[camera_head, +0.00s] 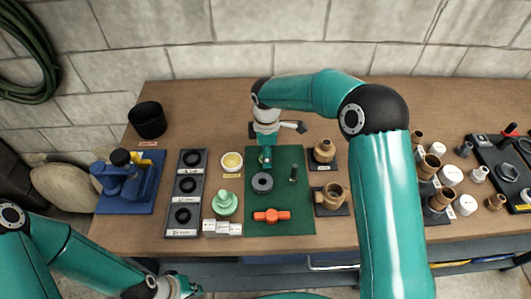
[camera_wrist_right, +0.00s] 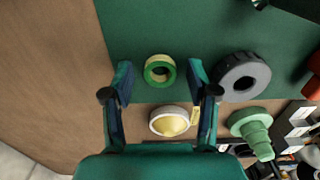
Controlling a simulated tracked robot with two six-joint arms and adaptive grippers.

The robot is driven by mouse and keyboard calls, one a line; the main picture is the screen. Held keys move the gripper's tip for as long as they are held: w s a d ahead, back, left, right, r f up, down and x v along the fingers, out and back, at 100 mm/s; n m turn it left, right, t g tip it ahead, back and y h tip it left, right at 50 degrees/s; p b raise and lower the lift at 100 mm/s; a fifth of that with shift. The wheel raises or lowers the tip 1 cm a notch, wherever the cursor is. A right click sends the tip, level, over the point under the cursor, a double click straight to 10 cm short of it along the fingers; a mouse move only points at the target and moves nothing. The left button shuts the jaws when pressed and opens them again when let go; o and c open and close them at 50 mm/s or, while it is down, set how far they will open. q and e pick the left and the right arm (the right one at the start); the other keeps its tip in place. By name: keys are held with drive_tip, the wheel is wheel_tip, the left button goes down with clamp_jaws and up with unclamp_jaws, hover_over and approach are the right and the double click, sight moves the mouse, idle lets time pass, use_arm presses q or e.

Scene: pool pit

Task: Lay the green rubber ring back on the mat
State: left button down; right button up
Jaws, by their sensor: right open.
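The green rubber ring (camera_wrist_right: 158,76) lies on the green mat (camera_wrist_right: 210,30) near its edge, with a pale yellow ring-shaped part showing at its upper side. I cannot tell whether that is a separate piece. My right gripper (camera_wrist_right: 159,80) is open, its two fingers on either side of the ring in the right wrist view, with visible gaps. In the head view my right gripper (camera_head: 266,158) is over the mat's upper left part (camera_head: 290,165) and mostly hides the ring. My left gripper (camera_head: 178,288) is low at the front, away from the mat; its jaws are unclear.
A dark grey ring (camera_head: 262,183), an orange handle (camera_head: 271,215) and a small dark cylinder (camera_head: 294,173) are on the mat. A white-and-yellow cup (camera_head: 232,162) and a pale green stepped part (camera_head: 224,203) stand left of it. Brass fittings (camera_head: 331,196) stand on its right.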

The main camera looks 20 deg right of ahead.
wheel_tip(320, 180, up, 12)
drive_tip(key=shift+b, duration=0.45)
drive_tip(key=shift+f, duration=0.15)
